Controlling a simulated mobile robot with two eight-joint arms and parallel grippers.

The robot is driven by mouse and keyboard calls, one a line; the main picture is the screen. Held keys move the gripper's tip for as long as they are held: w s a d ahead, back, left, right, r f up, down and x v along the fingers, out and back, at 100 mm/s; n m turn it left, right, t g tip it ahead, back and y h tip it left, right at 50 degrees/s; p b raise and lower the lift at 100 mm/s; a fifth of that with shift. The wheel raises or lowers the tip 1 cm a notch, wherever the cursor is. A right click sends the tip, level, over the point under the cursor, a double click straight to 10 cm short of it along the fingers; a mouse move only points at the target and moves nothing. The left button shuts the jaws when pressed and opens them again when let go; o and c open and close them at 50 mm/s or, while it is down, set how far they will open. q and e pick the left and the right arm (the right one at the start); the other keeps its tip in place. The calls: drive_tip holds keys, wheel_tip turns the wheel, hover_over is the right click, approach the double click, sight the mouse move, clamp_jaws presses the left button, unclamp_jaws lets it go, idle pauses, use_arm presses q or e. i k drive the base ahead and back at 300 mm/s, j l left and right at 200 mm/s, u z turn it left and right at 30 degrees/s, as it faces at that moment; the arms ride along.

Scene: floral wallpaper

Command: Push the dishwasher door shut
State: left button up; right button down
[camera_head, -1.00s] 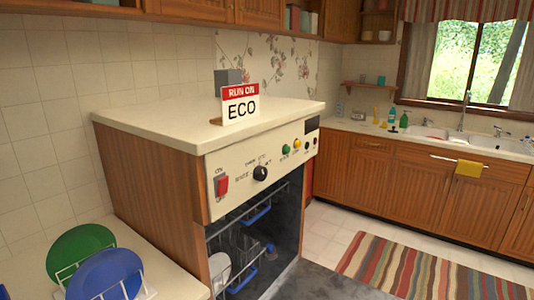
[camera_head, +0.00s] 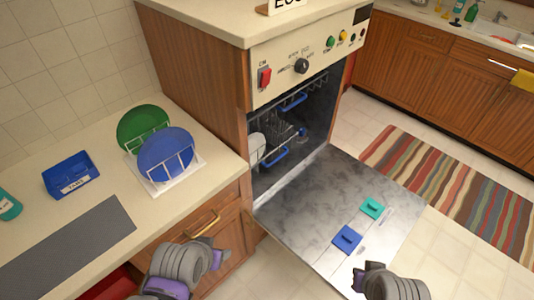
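The dishwasher door (camera_head: 330,195) is swung fully down and lies flat, low in front of the open dishwasher (camera_head: 292,125). Its grey marbled inner face is up, with a teal piece (camera_head: 372,208) and a blue piece (camera_head: 347,239) near its outer end. Inside the dishwasher are wire racks with blue handles and a white dish (camera_head: 257,148). My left gripper (camera_head: 213,252) is at the bottom, in front of the left cabinet. My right gripper (camera_head: 364,272) is beside the door's outer end, with no contact clear. Whether either is open or shut cannot be made out.
A counter (camera_head: 90,150) at left holds a rack with green (camera_head: 144,128) and blue (camera_head: 165,153) plates and a blue box (camera_head: 71,175). A drawer handle (camera_head: 202,222) sticks out below. A striped rug (camera_head: 455,190) lies right of the door. Pale floor is clear around it.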

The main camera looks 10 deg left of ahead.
sight(305, 212)
drive_tip(key=l+u, duration=0.8)
drive_tip(key=u, duration=0.2)
drive_tip(key=k+l+u, duration=0.1)
drive_tip(key=l, duration=0.25)
drive_tip(key=k+l+u, duration=0.2)
drive_tip(key=k+l, duration=0.15)
drive_tip(key=l, duration=0.3)
drive_tip(key=k+l, duration=0.2)
drive_tip(key=l, duration=0.2)
drive_tip(key=k+l, duration=0.2)
drive_tip(key=l, duration=0.2)
